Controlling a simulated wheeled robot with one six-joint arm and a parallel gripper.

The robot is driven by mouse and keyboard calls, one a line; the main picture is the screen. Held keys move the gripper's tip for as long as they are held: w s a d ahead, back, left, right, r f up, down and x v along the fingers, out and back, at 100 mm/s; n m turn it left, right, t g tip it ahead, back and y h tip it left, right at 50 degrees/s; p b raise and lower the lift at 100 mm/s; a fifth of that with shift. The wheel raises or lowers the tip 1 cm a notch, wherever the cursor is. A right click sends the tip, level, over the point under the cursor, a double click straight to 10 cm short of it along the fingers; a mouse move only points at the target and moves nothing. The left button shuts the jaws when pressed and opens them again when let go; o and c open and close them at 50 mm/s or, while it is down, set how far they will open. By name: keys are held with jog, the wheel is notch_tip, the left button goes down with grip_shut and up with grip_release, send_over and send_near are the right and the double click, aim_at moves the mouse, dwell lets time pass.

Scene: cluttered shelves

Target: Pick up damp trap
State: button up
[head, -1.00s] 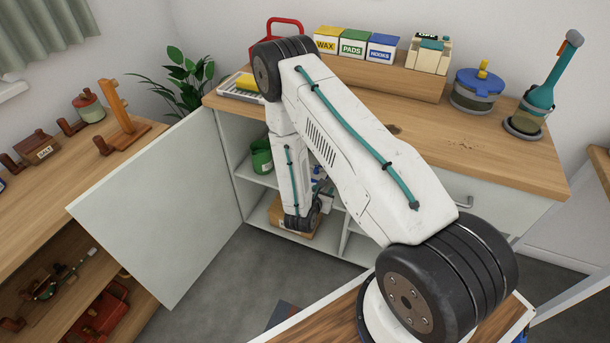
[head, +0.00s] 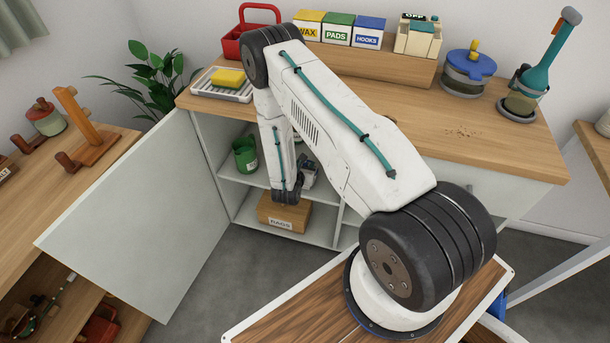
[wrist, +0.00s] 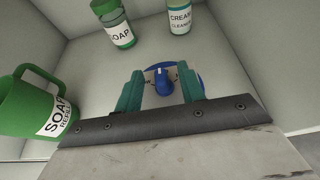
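In the wrist view, a round, low thing with a blue knob (wrist: 163,84) and a blue and pale rim stands on the cabinet floor or shelf. It is probably the damp trap, but its label is not readable. My gripper (wrist: 160,88) has two teal fingers, apart, one on each side of the knob, with gaps visible between knob and fingers. The gripper's dark palm edge hides the near part of the thing. In the head view my arm reaches into the open cabinet and its links hide most of the gripper and the blue-knobbed thing.
A green soap refill jug (wrist: 35,105) stands close left of my gripper. A green soap bottle (wrist: 114,24) and a cream cleaner bottle (wrist: 179,16) stand behind. A rags box (head: 284,213) sits on the lower shelf. The open cabinet door (head: 140,220) stands at left.

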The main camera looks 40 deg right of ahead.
jog(key=shift+w+d+f, duration=0.2)
jog(key=shift+w+d, duration=0.1)
jog(key=shift+d, duration=0.05)
grip_shut()
jog(key=shift+r, duration=0.15)
